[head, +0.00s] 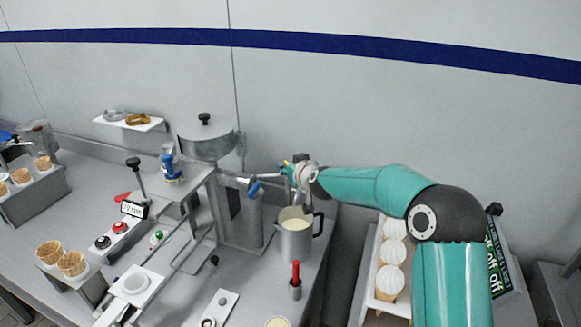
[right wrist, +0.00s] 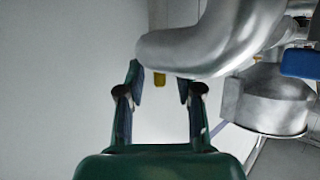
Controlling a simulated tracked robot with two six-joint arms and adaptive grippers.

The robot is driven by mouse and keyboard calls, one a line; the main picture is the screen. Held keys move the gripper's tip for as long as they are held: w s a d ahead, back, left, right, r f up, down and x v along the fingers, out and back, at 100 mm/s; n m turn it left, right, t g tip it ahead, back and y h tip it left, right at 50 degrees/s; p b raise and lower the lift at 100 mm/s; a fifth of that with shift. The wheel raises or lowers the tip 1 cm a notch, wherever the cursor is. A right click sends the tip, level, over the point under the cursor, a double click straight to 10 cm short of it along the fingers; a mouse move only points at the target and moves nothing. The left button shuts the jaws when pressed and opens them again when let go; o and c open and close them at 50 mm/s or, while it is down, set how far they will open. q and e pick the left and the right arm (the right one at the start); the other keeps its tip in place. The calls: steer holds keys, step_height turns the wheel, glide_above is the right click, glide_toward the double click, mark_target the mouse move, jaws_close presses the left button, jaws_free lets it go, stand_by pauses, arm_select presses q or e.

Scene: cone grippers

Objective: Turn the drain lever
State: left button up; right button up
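A steel machine with a round lidded hopper (head: 206,137) stands in the middle of the head view. A blue-tipped lever (head: 253,188) sticks out of its front; I cannot tell if it is the drain lever. My right gripper (head: 286,168) is beside the machine, above a steel pitcher (head: 297,243) of pale liquid. In the right wrist view, the right gripper (right wrist: 158,88) is open, its fingers apart. My left gripper is not in view.
A white tray of cream-filled cones (head: 390,280) lies under my right arm. A red-handled tool (head: 295,280) stands in a small holder before the pitcher. Waffle cones (head: 70,263) and a button panel (head: 120,232) are at left. The wall is close behind.

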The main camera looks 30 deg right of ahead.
jaws_close()
steer(key=shift+r, duration=0.1)
steer(key=shift+a+r+m+h+p, duration=0.15)
steer(key=shift+m+h+p, duration=0.6)
steer(key=shift+p, duration=0.5)
steer(key=shift+a+m+g+h+p, duration=0.15)
steer(key=shift+m+g+h+p, duration=0.25)
steer(key=shift+m+h+p, duration=0.45)
steer(key=shift+w+a+f+m+g+h, duration=0.1)
steer(key=shift+m+g+h, duration=0.55)
steer(key=shift+m+h, duration=0.45)
steer(key=shift+w+f+m+g+h, duration=0.1)
steer(key=shift+m+g+h, duration=0.55)
steer(key=shift+m+h, duration=0.45)
